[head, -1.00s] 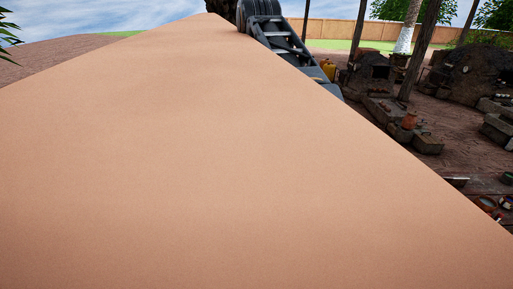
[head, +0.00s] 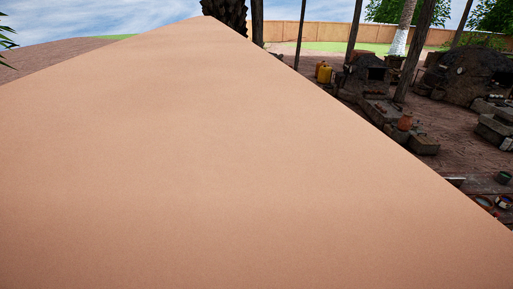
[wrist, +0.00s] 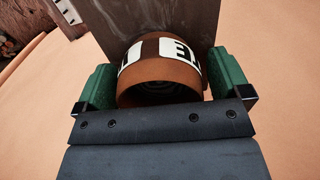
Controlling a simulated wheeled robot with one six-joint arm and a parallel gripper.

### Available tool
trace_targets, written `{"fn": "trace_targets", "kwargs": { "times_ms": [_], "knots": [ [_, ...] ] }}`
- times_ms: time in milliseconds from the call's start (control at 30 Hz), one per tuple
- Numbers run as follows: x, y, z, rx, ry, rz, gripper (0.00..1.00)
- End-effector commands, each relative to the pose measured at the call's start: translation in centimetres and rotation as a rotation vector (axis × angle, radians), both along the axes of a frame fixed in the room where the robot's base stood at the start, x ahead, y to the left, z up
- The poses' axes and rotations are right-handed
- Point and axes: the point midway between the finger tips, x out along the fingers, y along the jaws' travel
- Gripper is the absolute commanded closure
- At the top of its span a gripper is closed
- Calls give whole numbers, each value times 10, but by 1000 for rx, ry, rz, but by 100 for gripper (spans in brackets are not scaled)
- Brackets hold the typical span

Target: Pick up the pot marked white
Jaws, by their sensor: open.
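A terracotta-brown pot (wrist: 154,70) is in the wrist view, with its dark round opening facing me. It bears white patches with dark letter shapes, one like an E; the full marking cannot be read. My gripper (wrist: 162,82) is open, with one green finger on each side of the pot. The pot lies between the fingers; I cannot tell whether either finger touches it. My gripper and this pot are not visible in the head view.
A dark upright board or post (wrist: 160,20) stands right behind the pot. Another brown thing with a white patch (wrist: 68,11) is at upper left. A large tan surface (head: 220,160) fills most of the head view.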

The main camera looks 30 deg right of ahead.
Motion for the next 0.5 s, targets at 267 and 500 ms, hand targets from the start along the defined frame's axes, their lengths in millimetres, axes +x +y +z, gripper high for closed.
{"fn": "trace_targets", "kwargs": {
  "times_ms": [267, 500],
  "knots": [
    [0, 0, 0, 0, 0, 0, 13],
    [0, 0, 0, 0, 0, 0, 36]
  ]
}}
